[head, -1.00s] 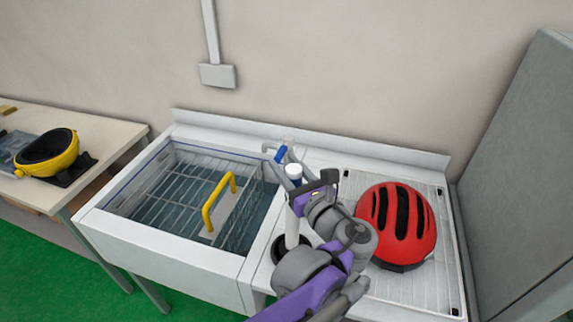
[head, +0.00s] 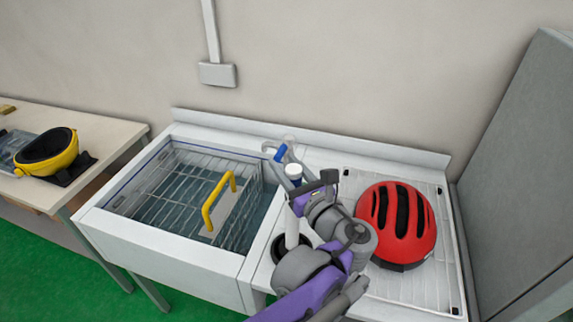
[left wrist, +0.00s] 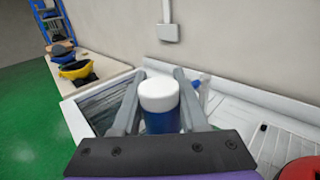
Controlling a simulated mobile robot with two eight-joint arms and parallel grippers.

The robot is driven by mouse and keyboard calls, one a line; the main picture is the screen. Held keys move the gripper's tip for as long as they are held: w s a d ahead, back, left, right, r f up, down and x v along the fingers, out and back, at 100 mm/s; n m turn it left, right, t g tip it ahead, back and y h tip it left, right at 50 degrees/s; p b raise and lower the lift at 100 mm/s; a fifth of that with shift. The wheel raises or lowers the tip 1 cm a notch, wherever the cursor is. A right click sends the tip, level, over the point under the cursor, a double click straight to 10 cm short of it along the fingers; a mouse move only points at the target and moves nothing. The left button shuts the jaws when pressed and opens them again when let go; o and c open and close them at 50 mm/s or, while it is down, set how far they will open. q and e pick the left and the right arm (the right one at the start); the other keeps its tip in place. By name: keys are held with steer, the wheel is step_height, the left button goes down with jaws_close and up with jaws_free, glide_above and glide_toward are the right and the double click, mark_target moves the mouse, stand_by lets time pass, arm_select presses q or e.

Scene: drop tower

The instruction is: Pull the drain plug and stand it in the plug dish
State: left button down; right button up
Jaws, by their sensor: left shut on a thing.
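The drain plug is a tall upright white pipe (head: 292,222) with a blue band and a white cap (head: 293,170). My left gripper (head: 291,168) is shut on it near the top, on the blue part. In the left wrist view the white cap (left wrist: 159,96) sits between the two grey fingers. The pipe's lower end is at the dark round plug dish (head: 278,252) on the counter right of the basin. It appears to be inside the rim, but my arm hides part of the dish, and I cannot tell whether it touches the bottom. My right gripper is not in view.
The sink basin (head: 170,248) holds a wire rack (head: 172,196) with a yellow handle (head: 219,200). A blue-handled tap (head: 280,153) stands behind the plug. A red helmet (head: 397,222) lies on the white draining board (head: 440,275) at right. A tall grey cabinet (head: 525,180) bounds the right side.

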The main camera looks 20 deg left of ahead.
arm_select(q)
steer(key=shift+f, duration=0.45)
steer(key=c, duration=0.7)
jaws_free()
steer(key=shift+v, duration=5.55)
